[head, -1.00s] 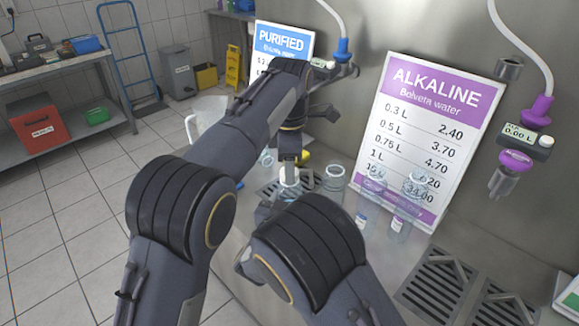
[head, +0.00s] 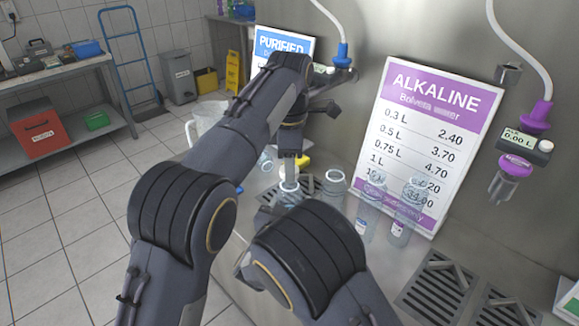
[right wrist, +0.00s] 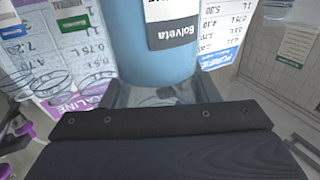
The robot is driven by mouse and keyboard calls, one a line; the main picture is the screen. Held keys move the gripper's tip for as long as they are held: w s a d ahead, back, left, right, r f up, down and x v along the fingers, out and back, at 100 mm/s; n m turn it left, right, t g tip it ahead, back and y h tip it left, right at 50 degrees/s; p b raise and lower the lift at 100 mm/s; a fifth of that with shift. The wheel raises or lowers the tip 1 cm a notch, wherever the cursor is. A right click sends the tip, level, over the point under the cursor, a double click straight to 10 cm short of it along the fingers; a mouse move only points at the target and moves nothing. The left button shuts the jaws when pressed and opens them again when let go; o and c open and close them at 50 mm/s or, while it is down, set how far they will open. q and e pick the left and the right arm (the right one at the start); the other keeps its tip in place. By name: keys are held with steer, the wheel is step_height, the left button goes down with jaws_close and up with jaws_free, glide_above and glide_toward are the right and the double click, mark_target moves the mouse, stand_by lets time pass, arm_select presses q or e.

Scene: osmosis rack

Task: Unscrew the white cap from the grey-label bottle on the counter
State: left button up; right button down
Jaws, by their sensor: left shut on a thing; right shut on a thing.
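The grey-label bottle (right wrist: 150,60) fills the upper middle of the right wrist view, pale blue with a white and dark grey label. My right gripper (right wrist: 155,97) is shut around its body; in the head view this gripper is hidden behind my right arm. In the head view the bottle's top (head: 289,190) shows just above that arm. My left gripper (head: 290,168) points down directly over it, shut at the top of the bottle. The white cap is too small and covered to make out clearly between the fingers.
Other clear bottles stand close by: one behind (head: 335,184) and two to the right (head: 370,205), (head: 402,212). A clear jug (head: 208,115) is behind my left arm. Drain grates (head: 437,287) lie at front right. The ALKALINE price board (head: 425,140) leans against the steel wall.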

arm_select(q)
steer(key=shift+r, duration=2)
arm_select(e)
steer(key=shift+c, duration=2.1)
jaws_free()
steer(key=shift+s, duration=0.1)
